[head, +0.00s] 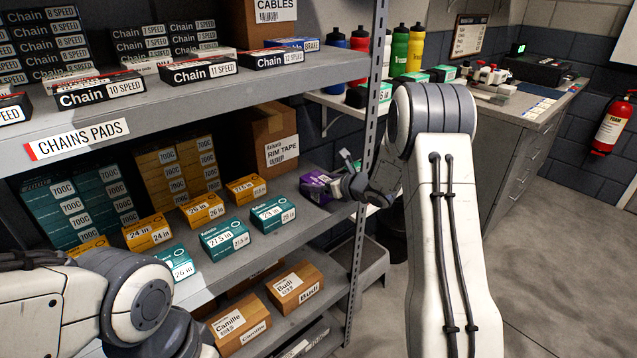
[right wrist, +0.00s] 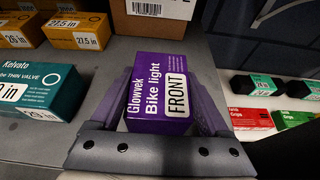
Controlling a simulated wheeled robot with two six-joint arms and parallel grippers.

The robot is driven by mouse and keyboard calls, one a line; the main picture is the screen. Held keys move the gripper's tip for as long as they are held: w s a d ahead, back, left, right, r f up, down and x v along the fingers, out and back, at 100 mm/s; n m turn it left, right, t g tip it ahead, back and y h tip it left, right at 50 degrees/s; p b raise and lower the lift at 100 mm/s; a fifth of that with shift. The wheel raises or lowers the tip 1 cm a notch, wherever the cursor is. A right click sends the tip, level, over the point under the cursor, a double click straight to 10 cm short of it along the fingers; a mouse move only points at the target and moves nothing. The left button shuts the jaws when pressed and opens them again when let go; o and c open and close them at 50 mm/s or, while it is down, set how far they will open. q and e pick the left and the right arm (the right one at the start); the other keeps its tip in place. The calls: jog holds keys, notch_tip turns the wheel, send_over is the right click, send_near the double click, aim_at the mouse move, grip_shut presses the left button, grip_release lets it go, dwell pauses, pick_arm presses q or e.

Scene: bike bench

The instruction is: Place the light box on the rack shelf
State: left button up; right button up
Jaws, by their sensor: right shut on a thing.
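The light box (head: 317,186) is purple, at the right end of the middle rack shelf (head: 262,240). My right gripper (head: 335,186) is shut on it, reaching in from the right past the rack post. In the right wrist view the light box (right wrist: 160,92) sits between the two fingers, its label "Glowvek Bike light FRONT" readable. The grey shelf surface shows around it. I cannot tell whether the box touches the shelf. My left arm shows at the lower left in the head view, but its gripper is out of sight.
Teal boxes (head: 273,213) and orange boxes (head: 246,188) stand left of the light box. A cardboard rim tape carton (head: 275,135) is behind it. The perforated rack post (head: 371,120) stands close to my right gripper. Bare shelf lies between the teal boxes and the light box.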

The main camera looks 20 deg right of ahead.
jog(key=shift+f+b, duration=0.15)
jog(key=shift+b, duration=0.15)
jog(key=o, duration=1.3)
